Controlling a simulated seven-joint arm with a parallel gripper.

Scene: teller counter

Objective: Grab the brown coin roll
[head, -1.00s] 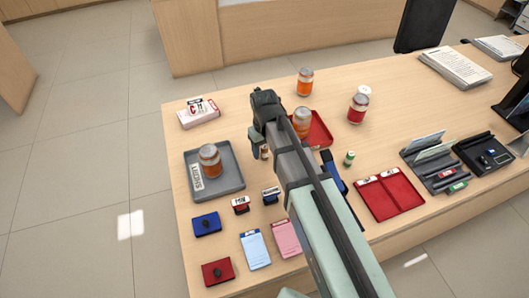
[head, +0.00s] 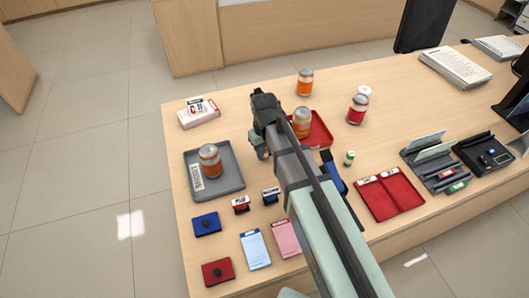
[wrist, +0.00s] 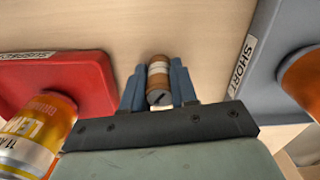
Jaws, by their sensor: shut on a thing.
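The brown coin roll (wrist: 158,80) is a small brown cylinder with a pale band and a dark mark on its near end. In the wrist view it sits between the two blue fingers of my gripper (wrist: 159,86), which is shut on it. In the head view my gripper (head: 260,151) is over the counter between the grey tray and the red tray. The coin roll is mostly hidden there by my arm.
A red tray (head: 322,128) with an orange-labelled can (head: 301,122) is on the right. Stamps (head: 241,204) and ink pads (head: 207,224) lie nearer. The counter's back left is mostly clear.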

